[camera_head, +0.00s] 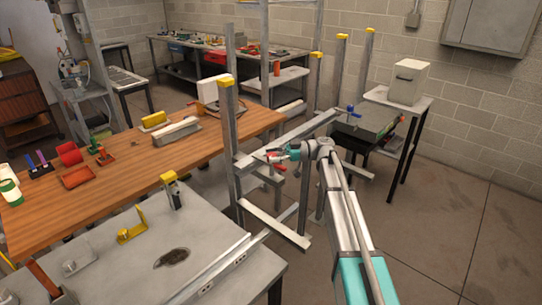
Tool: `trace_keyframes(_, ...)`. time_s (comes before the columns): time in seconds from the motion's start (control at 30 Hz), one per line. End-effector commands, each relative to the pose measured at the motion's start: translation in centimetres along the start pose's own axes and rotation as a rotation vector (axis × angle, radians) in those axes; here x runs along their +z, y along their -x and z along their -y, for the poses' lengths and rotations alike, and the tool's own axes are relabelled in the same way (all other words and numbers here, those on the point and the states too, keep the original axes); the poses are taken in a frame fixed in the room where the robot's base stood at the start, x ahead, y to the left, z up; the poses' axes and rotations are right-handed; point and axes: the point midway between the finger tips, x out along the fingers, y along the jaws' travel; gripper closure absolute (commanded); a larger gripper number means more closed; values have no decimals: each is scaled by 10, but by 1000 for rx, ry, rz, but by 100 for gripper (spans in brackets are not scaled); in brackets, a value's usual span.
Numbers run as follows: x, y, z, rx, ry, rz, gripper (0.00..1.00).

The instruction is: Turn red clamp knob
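A small red part (278,167), which looks like the red clamp knob, shows at the metal frame in the middle of the head view. My gripper (277,155) is at the end of my arm, right beside this red part and close to the grey rail. The gripper points to the left. Its fingers are small and overlap the frame, so I cannot tell whether they touch the knob or are closed. A blue clamp part (350,111) sits farther right on the same frame.
Metal uprights with yellow caps (226,80) stand around my gripper. A wooden table (110,185) with tools is at the left. A grey worktable (140,265) is in the left foreground. A white box (408,82) stands at the back right. The floor at the right is clear.

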Motion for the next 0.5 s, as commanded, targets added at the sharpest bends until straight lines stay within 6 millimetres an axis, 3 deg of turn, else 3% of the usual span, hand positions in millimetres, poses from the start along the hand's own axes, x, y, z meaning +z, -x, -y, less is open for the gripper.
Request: trace_keyframes(0.5, 1, 2, 2, -4, 0, 2, 15)
